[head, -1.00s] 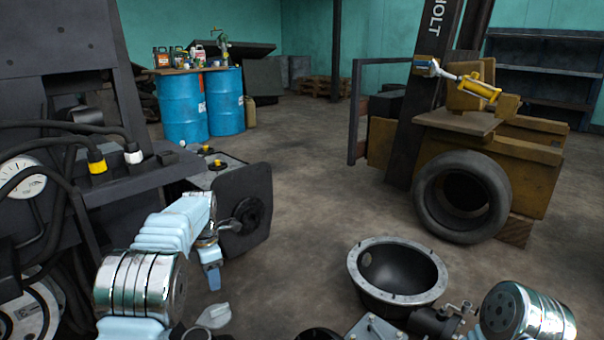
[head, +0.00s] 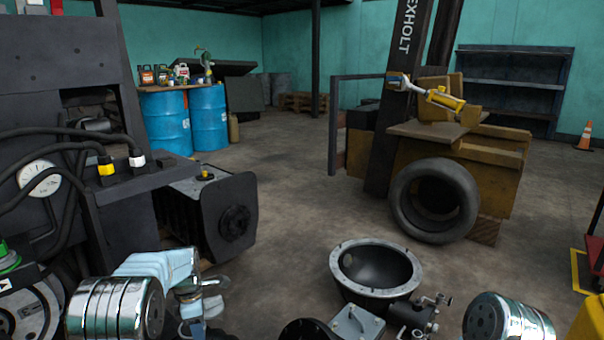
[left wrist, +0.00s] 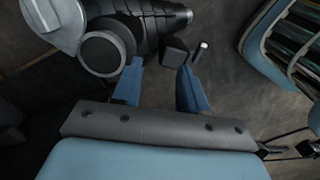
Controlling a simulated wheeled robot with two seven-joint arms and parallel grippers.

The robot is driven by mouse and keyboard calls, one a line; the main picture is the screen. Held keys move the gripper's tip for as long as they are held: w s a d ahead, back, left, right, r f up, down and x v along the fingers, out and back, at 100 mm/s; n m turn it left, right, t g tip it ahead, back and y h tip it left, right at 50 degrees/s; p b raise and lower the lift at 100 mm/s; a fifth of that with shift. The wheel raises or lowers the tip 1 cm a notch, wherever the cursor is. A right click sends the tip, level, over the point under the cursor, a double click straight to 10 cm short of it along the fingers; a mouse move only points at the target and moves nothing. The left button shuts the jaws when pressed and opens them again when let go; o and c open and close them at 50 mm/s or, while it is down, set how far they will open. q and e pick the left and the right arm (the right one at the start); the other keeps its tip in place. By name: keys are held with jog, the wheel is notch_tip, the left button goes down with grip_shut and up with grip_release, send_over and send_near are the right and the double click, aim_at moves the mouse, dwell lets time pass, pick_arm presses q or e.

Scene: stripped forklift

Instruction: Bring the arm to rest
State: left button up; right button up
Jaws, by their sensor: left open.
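My left gripper (head: 198,318) is low at the bottom left of the head view, below and in front of the black box-shaped unit. Its lower part is cut off by the frame edge. In the left wrist view its two blue fingers (left wrist: 160,88) stand apart with nothing held between them. Dark round and ribbed parts lie beyond the fingertips in that view; I cannot tell whether they are near. My right gripper is out of view; only a shiny joint of my right arm shows at the bottom right of the head view.
A black unit (head: 212,215) stands left of centre beside dark machinery with hoses and a gauge (head: 40,178). A round metal housing (head: 375,268) sits at bottom centre. The forklift with its tyre (head: 435,200) stands at right. Blue barrels (head: 209,118) are farther back. The middle floor is clear.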

pick_arm(q)
jog(key=s+d+f+m+h, duration=0.1)
jog(key=s+d+f+m, duration=0.2)
jog(key=s+f+m, duration=0.45)
jog(key=s+d+f+m, duration=0.25)
jog(key=s+f, duration=0.25)
jog(key=f, duration=0.5)
jog(key=s+d+f+m+h, duration=0.1)
jog(key=s+d+m, duration=0.4)
jog(key=s, duration=0.4)
jog(key=s+d+f+m+h, duration=0.1)
jog(key=s+d+f+m, duration=0.1)
jog(key=s+d+m, duration=0.3)
jog(key=s, duration=0.4)
jog(key=shift+s+d+f+t+h, duration=0.15)
jog(key=shift+d+t+h, duration=0.15)
jog(key=shift+d+h, duration=0.1)
jog(key=shift+a, duration=0.15)
